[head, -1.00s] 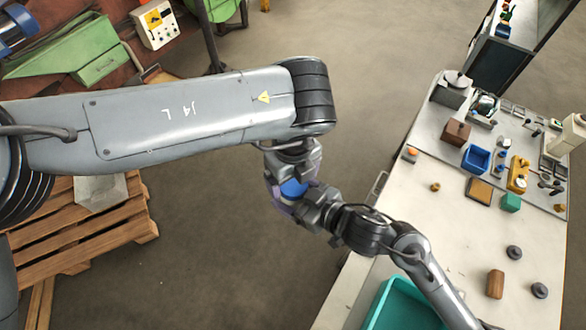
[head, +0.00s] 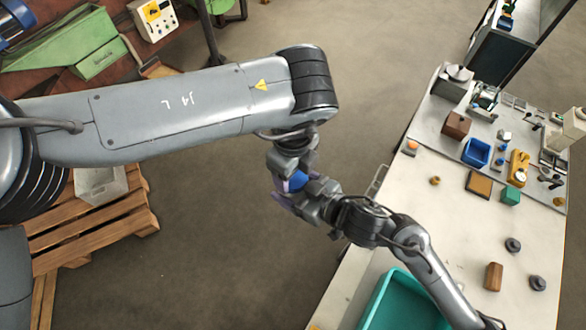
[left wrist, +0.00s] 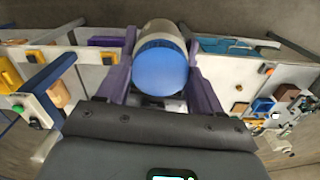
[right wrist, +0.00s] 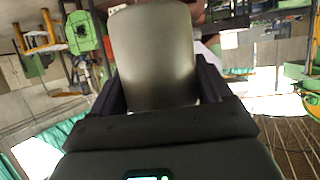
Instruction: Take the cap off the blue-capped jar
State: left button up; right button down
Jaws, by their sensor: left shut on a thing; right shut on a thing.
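The jar's blue cap (head: 298,181) shows between my two grippers, in mid-air left of the table. In the left wrist view the round blue cap (left wrist: 161,70) faces the camera between the purple fingers of my left gripper (left wrist: 158,78), which is shut on it. The pale grey jar body (left wrist: 163,29) shows directly behind the cap, with no clear gap. In the right wrist view my right gripper (right wrist: 156,98) is shut on the smooth, pale jar body (right wrist: 153,55). In the head view the jar body is mostly hidden by the grippers.
The table (head: 420,215) at right holds a teal bin (head: 405,305), a blue tray (head: 477,153), a brown block (head: 494,277) and several small parts. A wooden pallet (head: 95,235) lies on the floor at left. Open floor lies below the grippers.

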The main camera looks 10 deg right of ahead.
pick_arm(q)
jog(key=n, duration=0.7)
jog(key=o, duration=1.2)
jog(key=shift+c, duration=0.2)
